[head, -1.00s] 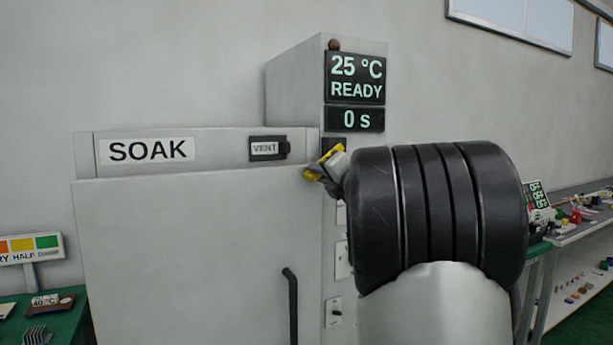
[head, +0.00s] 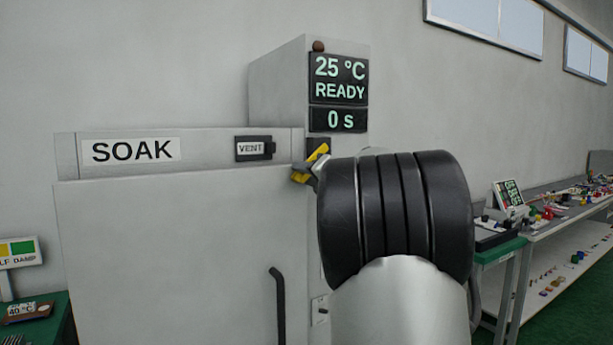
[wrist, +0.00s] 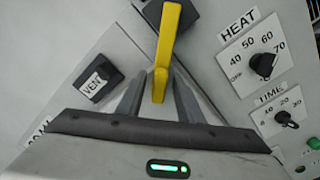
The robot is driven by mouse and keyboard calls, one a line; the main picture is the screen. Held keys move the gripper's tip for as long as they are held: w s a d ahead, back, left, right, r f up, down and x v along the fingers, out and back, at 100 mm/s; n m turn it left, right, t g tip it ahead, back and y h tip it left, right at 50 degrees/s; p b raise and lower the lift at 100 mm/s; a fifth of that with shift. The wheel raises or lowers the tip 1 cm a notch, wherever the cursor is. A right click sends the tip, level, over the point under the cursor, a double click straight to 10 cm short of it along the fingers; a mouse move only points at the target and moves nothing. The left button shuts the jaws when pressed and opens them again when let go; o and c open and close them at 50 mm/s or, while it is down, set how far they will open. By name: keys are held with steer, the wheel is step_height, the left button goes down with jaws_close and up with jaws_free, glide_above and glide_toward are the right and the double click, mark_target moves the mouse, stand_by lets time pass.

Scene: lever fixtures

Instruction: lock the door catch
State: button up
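The door catch is a yellow lever (wrist: 163,50) on a dark mount, standing nearly upright in the wrist view. In the head view the yellow lever (head: 318,154) shows at the cabinet door's upper right corner, partly hidden by my gripper. My gripper (wrist: 159,72) has its two grey fingers on either side of the lever's lower end. Narrow gaps show between fingers and lever, so it looks open around it; contact is not visible. In the head view my wrist hides most of my gripper (head: 311,173). The cabinet door (head: 165,255) appears closed.
A VENT switch (wrist: 98,84) lies left of the lever. The HEAT knob (wrist: 263,65) and TIME knob (wrist: 286,118) lie to its right. A black door handle (head: 278,305) is below. The display (head: 338,78) reads 25 °C, READY. A cluttered bench (head: 560,212) stands at right.

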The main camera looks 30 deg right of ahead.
steer(key=shift+s, duration=0.1)
steer(key=s, duration=1.7)
steer(key=shift+s+d+p, duration=0.15)
steer(key=shift+d+p, duration=0.15)
steer(key=shift+p, duration=0.15)
